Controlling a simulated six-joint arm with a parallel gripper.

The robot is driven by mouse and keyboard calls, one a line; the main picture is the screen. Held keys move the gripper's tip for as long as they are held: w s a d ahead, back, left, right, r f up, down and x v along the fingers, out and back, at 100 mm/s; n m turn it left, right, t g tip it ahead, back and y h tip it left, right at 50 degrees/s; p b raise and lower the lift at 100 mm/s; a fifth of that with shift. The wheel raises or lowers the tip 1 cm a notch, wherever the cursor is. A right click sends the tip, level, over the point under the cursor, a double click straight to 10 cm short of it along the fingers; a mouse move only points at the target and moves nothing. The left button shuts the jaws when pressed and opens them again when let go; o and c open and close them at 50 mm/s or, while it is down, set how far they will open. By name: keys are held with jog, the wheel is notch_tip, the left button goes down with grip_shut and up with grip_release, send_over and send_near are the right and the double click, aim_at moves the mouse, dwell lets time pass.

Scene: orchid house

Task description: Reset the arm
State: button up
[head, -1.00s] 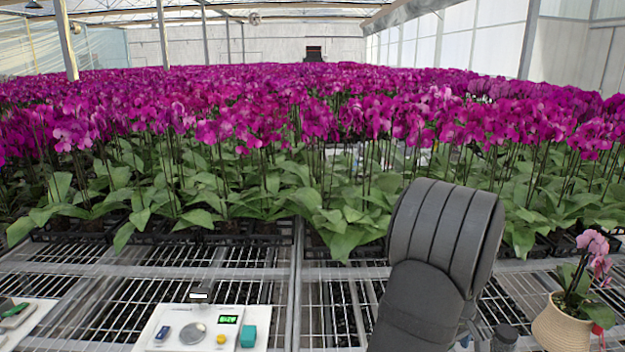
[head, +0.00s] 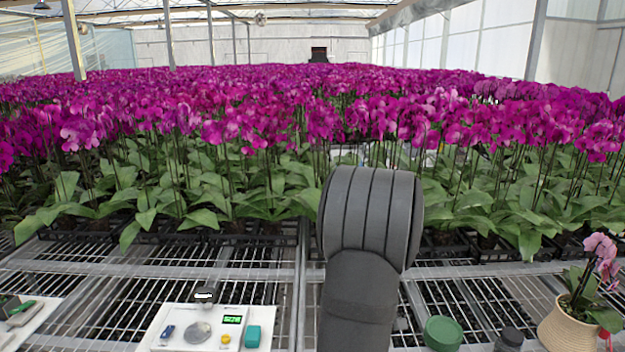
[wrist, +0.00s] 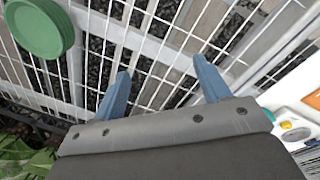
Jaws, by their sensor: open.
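My gripper (wrist: 160,88) shows in the wrist view with its two blue fingers spread apart and nothing between them. Beneath the fingers is the wire bench (wrist: 150,50). In the head view my dark grey arm stands upright in the middle, in front of the orchids, and my gripper does not show there. A round green lid or dish (head: 443,333) sits just right of my arm; it also shows at the top left of the wrist view (wrist: 38,27).
A white board (head: 172,342) with a small digital device and several small items lies left of my arm. A dark jar (head: 508,341) and a potted pink orchid (head: 566,325) stand at right. Rows of purple orchids (head: 250,110) fill the bench behind.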

jog(key=a+n, duration=0.1)
jog(key=a, duration=0.6)
jog(key=shift+w, duration=0.4)
jog(key=shift+o, duration=0.2)
